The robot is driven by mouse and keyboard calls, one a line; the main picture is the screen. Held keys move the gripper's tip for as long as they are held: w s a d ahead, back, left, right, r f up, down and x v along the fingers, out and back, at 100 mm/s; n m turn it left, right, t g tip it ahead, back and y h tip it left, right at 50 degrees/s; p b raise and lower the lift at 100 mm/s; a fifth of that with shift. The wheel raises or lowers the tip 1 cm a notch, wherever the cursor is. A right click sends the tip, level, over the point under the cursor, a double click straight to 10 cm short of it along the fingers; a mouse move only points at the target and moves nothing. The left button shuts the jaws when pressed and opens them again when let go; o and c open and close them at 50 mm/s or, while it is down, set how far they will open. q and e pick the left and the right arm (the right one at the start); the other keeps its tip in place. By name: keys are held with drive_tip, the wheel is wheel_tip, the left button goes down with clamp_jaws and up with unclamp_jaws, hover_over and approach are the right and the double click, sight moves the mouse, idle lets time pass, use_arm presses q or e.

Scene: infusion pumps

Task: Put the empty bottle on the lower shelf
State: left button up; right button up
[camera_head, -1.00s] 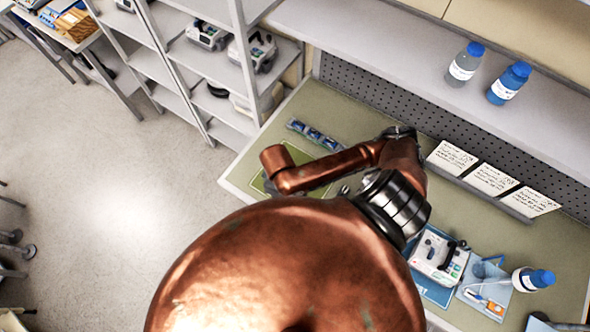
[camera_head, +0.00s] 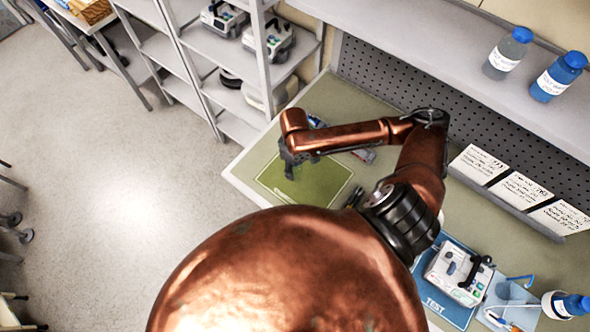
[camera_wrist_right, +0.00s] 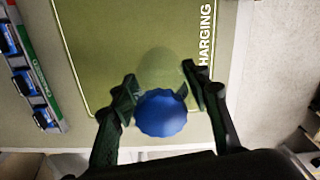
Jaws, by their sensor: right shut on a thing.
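My right gripper (camera_wrist_right: 160,95) is shut on a bottle with a blue cap (camera_wrist_right: 160,113), one finger on each side just beyond the cap. The bottle's body (camera_wrist_right: 162,66) is clear and looks empty, with the green mat showing through it. In the head view my right gripper (camera_head: 291,163) points down over the green mat (camera_head: 325,182) on the bench; the bottle cannot be made out there. Two other blue-capped bottles, one greyish (camera_head: 508,54) and one blue (camera_head: 557,77), stand on the shelf (camera_head: 420,45) above the bench. My left gripper is not in view.
A grey rack (camera_head: 190,60) with pumps stands left of the bench. A row of small blue devices (camera_wrist_right: 30,85) lies beside the mat. A white pump (camera_head: 457,272), a blue tray and another blue-capped bottle (camera_head: 568,305) are at lower right. Written cards (camera_head: 520,190) line the bench's back.

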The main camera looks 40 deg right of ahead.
drive_tip(key=shift+w+d+f, duration=0.4)
drive_tip(key=shift+w+f, duration=0.1)
drive_tip(key=shift+f, duration=0.25)
drive_tip(key=shift+d+f, duration=0.1)
drive_tip(key=shift+f, duration=1.5)
drive_tip(key=shift+f, duration=0.1)
drive_tip(key=o, duration=1)
